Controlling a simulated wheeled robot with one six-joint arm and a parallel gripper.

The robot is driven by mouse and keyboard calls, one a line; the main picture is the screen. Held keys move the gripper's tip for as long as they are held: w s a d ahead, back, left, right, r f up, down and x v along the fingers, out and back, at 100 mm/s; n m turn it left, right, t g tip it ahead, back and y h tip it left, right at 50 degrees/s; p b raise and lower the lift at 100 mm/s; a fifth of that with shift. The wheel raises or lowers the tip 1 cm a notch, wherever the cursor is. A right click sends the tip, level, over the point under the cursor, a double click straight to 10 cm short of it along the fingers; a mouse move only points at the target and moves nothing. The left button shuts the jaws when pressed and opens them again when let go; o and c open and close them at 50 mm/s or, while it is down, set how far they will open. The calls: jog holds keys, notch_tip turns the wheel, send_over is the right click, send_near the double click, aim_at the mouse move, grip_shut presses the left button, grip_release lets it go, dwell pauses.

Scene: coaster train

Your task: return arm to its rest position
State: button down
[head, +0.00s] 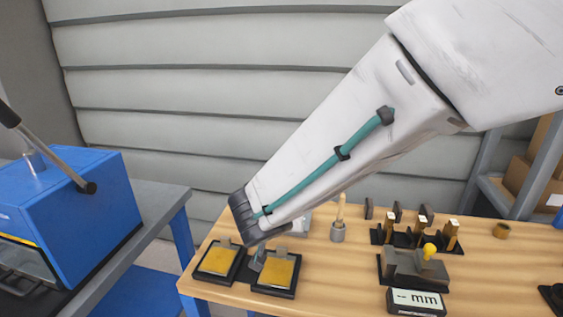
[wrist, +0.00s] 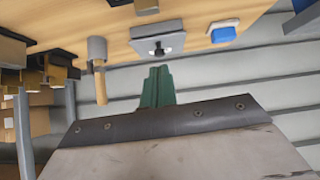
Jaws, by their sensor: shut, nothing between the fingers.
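My arm (head: 330,150) reaches from the upper right down to the left in the head view, over the wooden table. Its dark outer end (head: 244,218) is above the yellow-topped pads, and a small grey part (head: 258,259) shows below it. In the wrist view my gripper (wrist: 158,70) shows as two green fingers, close together, with nothing visible between them. The fingers point toward the table, which appears at the top of that picture. From the head view I cannot make out the fingers clearly.
Two yellow-topped pads (head: 218,260) lie at the table's left end. A grey cup with a wooden stick (head: 338,231), a rack of stamps (head: 418,238) and an "mm" block (head: 416,301) stand farther right. A blue machine (head: 78,205) stands on the left bench.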

jog(key=s+d+r+n+g+h, duration=0.1)
jog(key=s+d+n+g+h, duration=0.15)
jog(key=s+d, duration=0.45)
jog(key=s+d+r+n+g+h, duration=0.1)
jog(key=s+d+r+n+g, duration=0.2)
jog(key=d, duration=0.7)
jog(key=s+d+r+m+g+y, duration=0.1)
jog(key=s+d+r+m+y, duration=0.1)
jog(key=s+d, duration=0.2)
jog(key=s+d+r+m+g+y, duration=0.1)
jog(key=s+d+r+y, duration=0.2)
jog(key=s, duration=0.8)
jog(key=shift+s+d+r+m, duration=0.3)
jog(key=shift+d+m, duration=0.05)
jog(key=shift+d, duration=0.65)
jog(key=shift+g+y, duration=0.25)
